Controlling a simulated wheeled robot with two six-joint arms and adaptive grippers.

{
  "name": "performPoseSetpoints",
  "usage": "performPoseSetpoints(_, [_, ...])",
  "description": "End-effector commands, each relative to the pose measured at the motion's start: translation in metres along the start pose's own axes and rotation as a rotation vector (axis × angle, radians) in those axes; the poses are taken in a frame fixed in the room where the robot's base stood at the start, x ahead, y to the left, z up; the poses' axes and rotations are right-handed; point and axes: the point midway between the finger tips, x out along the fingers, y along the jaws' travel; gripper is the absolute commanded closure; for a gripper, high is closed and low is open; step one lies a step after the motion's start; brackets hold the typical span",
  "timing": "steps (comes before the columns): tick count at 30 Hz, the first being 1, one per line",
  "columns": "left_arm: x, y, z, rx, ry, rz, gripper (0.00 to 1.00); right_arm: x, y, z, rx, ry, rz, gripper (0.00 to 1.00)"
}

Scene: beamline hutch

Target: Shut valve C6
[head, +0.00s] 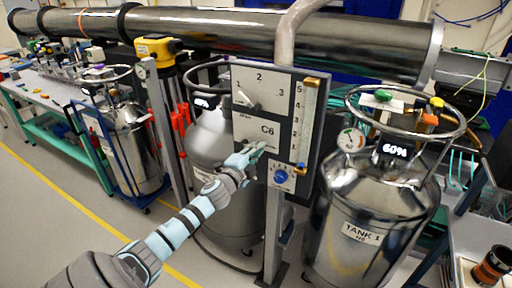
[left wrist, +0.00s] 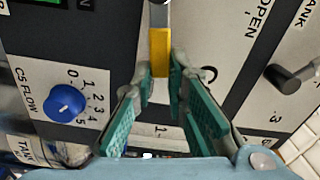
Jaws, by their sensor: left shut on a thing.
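The grey valve panel (head: 297,100) stands in the middle of the head view, with the C6 label (head: 267,130) on a white plate. My left gripper (head: 255,149) is at that plate, just below the label. In the left wrist view my left gripper (left wrist: 163,76) is shut on the yellow-tipped lever (left wrist: 160,52), with a green-padded finger on each side of its end. The lever runs out of the top edge there, so its pivot is hidden. An OPEN mark (left wrist: 258,26) shows to the lever's right. My right gripper is out of view.
A blue C5 flow knob (head: 281,177) sits below the C6 plate and a selector knob (head: 249,101) above it. Steel tank 1 (head: 365,205) stands close at the right, and another tank (head: 222,135) is behind my arm. Open floor lies at the lower left.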

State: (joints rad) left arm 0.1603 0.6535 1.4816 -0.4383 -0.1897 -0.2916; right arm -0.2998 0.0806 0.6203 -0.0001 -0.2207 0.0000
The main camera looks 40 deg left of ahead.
Motion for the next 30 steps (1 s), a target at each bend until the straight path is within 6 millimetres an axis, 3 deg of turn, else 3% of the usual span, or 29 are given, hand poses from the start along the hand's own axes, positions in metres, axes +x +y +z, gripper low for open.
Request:
performPoseSetpoints(22, [-0.0008,0.0075,0.0008,0.096,-0.001,0.002,1.00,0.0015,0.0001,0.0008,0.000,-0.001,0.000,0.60])
performPoseSetpoints(23, [-0.0008,0.0075,0.0008,0.096,-0.001,0.002,0.83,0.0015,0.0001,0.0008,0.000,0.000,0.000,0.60])
performPoseSetpoints(26, [-0.0008,0.0073,0.0008,0.096,0.000,0.001,0.67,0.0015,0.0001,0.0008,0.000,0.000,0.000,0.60])
performPoseSetpoints(30, [-0.0007,0.0070,0.0006,0.097,0.000,0.001,0.66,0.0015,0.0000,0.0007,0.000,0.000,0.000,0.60])
